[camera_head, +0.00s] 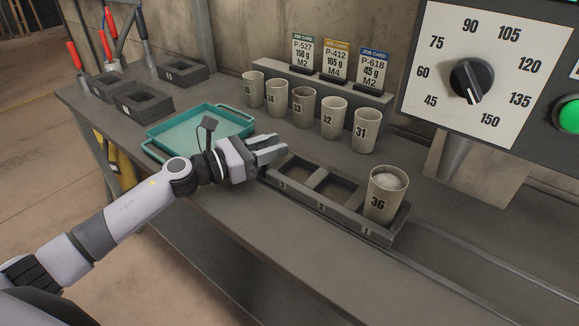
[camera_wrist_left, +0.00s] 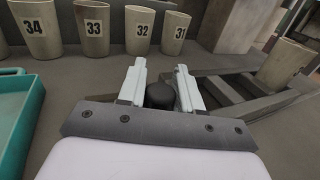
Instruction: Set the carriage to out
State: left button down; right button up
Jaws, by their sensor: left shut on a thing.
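The carriage (camera_head: 341,219) is a long dark grey tray with three square pockets numbered 3, 2 and 1 from left to right. A beige cup marked 36 (camera_head: 379,207) with pale contents stands in pocket 1; pockets 2 and 3 look empty. My left gripper (camera_head: 274,149) is at the carriage's left end. In the left wrist view its two fingers (camera_wrist_left: 161,72) are on either side of a dark rounded knob (camera_wrist_left: 160,96), shut on it. The carriage also shows there, to the right of the fingers (camera_wrist_left: 229,94). In the head view the knob is hidden by the gripper. My right gripper is not in view.
Rails (camera_head: 470,262) run along the bench to the right of the carriage. Several numbered cups (camera_head: 333,121) stand behind, below job cards (camera_head: 336,61). A teal tray (camera_head: 196,110) lies left. A dial panel (camera_head: 471,75) with a green button (camera_head: 570,116) is at the right.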

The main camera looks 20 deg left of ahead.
pick_arm(q)
jog(key=shift+w+a+b, duration=0.2)
jog(key=shift+w+a, duration=0.05)
jog(key=shift+a, duration=0.35)
jog(key=shift+w+a+b, duration=0.2)
jog(key=shift+a, duration=0.35)
jog(key=c, duration=0.9)
grip_release()
jog(key=shift+o, duration=0.2)
jog(key=b+v, duration=0.1)
jog(key=v, duration=0.5)
jog(key=shift+f, duration=0.15)
jog(key=shift+s+a, duration=0.4)
jog(key=shift+s, duration=0.05)
